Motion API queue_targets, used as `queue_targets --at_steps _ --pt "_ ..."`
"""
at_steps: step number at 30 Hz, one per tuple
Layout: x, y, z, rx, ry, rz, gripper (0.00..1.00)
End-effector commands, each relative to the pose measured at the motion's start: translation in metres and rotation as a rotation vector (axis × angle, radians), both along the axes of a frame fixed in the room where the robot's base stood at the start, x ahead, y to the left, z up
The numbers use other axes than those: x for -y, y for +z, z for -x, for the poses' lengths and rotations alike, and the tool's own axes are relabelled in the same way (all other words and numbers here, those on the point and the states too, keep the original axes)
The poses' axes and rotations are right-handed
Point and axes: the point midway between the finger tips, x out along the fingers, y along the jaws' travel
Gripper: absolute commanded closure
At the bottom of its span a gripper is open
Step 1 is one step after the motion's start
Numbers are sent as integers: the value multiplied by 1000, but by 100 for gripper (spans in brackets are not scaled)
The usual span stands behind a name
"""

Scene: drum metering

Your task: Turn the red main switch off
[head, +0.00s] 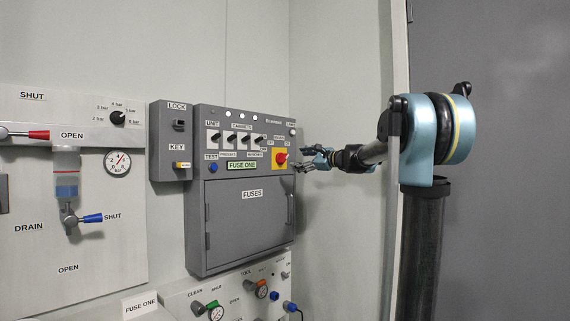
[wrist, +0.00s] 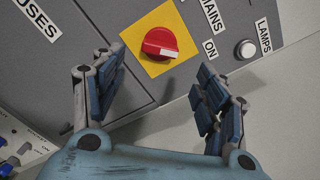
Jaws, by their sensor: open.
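The red main switch (head: 281,158) is a round rotary knob on a yellow square plate at the right of the grey fuse panel. In the wrist view the red knob (wrist: 160,43) has a white mark on its grip pointing toward the ON label (wrist: 210,49). My gripper (head: 310,160) is just right of the switch in the head view. In the wrist view my gripper (wrist: 160,85) has its two blue-padded fingers spread apart, with the knob beyond and between them. The fingers do not touch the knob, and nothing is held.
The grey panel (head: 232,115) carries a row of toggle switches and a blue test button (head: 212,168). A closed FUSES door (head: 247,225) is below. A white lamps button (wrist: 246,49) sits right of the knob. A valve board (head: 50,200) is at the left.

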Motion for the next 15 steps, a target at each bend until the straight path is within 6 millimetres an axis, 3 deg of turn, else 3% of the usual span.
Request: queue_targets --at_steps 9,15 --pt "-46 0 -34 0 4 1 33" --pt "-66 0 -50 0 2 1 33"
